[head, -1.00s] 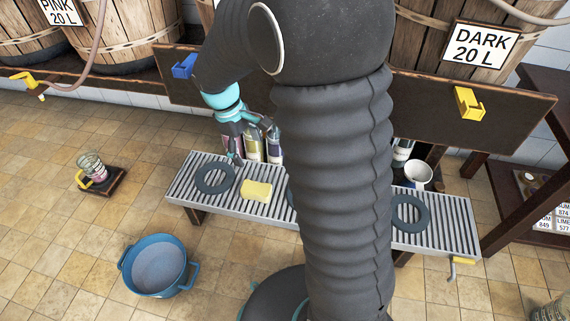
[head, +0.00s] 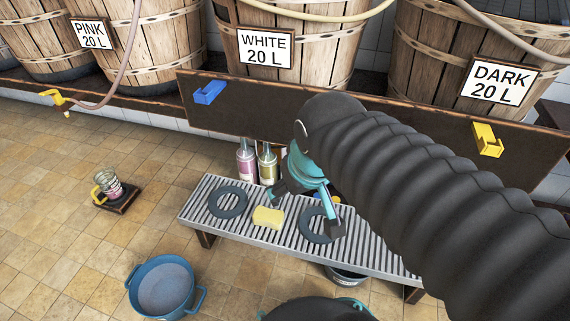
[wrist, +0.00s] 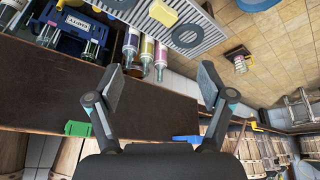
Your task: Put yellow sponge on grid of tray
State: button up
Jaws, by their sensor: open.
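The yellow sponge (head: 268,217) lies on the grey slatted grid of the tray (head: 376,262), between two dark rings. It also shows at the top of the wrist view (wrist: 163,13), on the tray's slats (wrist: 211,29). My gripper (head: 307,208) is open, its fingers spread, to the right of the sponge in the head view. One finger appears close to the sponge's upper right, but I cannot tell its height above the tray. In the wrist view, nothing is between the fingers of my gripper (wrist: 162,85).
A left ring (head: 228,201) and a right ring (head: 318,226) lie on the tray. Bottles (head: 246,162) stand behind it. A blue bucket (head: 163,286) and a small stand with a jar (head: 113,188) are on the floor. A dark board (head: 250,112) runs behind the tray.

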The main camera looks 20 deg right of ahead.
jog(key=shift+s+r+m+t, duration=0.1)
jog(key=shift+s+m+t, duration=0.3)
jog(key=shift+s, duration=0.75)
notch_tip(320, 180, up, 6)
jog(key=p, duration=0.5)
jog(key=shift+p, duration=0.4)
